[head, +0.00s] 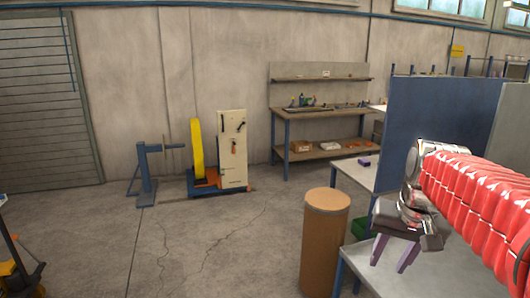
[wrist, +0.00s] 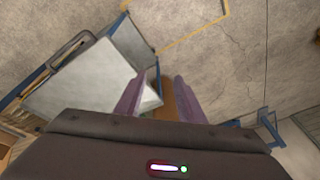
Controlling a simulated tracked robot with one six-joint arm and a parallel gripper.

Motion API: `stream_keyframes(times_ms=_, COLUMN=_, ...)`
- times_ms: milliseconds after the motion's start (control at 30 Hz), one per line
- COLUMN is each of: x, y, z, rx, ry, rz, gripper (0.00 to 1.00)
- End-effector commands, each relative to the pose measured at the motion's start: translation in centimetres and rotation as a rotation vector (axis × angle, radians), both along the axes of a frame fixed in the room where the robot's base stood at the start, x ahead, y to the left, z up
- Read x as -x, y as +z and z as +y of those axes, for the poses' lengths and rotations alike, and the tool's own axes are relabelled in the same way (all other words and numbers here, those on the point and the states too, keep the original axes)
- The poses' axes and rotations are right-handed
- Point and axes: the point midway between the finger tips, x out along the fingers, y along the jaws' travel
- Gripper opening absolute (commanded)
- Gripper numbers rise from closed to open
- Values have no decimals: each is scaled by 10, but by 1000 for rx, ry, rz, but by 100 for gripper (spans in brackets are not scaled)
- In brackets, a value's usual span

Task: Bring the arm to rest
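My arm, in a red ribbed sleeve, reaches in from the right edge of the head view. My gripper (head: 393,254) hangs at its end with two purple fingers pointing down and spread apart. It is in front of the blue panel and right of the brown drum (head: 325,245). In the wrist view the fingers of my gripper (wrist: 158,92) also stand apart, with nothing held between them. The brown drum (wrist: 168,98) shows below and beyond the gap.
A blue partition panel (head: 432,120) stands behind my arm. A pale table (head: 352,176) with a purple block (head: 365,161) is beside it. A workbench (head: 320,154) stands by the wall, left of it a machine with a yellow wheel (head: 197,150). The floor (head: 240,235) left of the drum is open.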

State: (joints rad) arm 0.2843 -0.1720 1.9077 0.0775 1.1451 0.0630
Motion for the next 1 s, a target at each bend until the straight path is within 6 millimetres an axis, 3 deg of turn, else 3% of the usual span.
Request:
stream_keyframes(times_ms=200, x=38, y=-5, z=36, rx=39, ry=87, rz=-52, gripper=36)
stream_keyframes(times_ms=500, x=89, y=-24, z=74, rx=84, ry=202, rz=-124, gripper=36)
stream_keyframes(times_ms=800, x=135, y=-54, z=100, rx=123, ry=312, rz=-196, gripper=36)
stream_keyframes(times_ms=1000, x=148, y=-65, z=106, rx=134, ry=345, rz=-218, gripper=36)
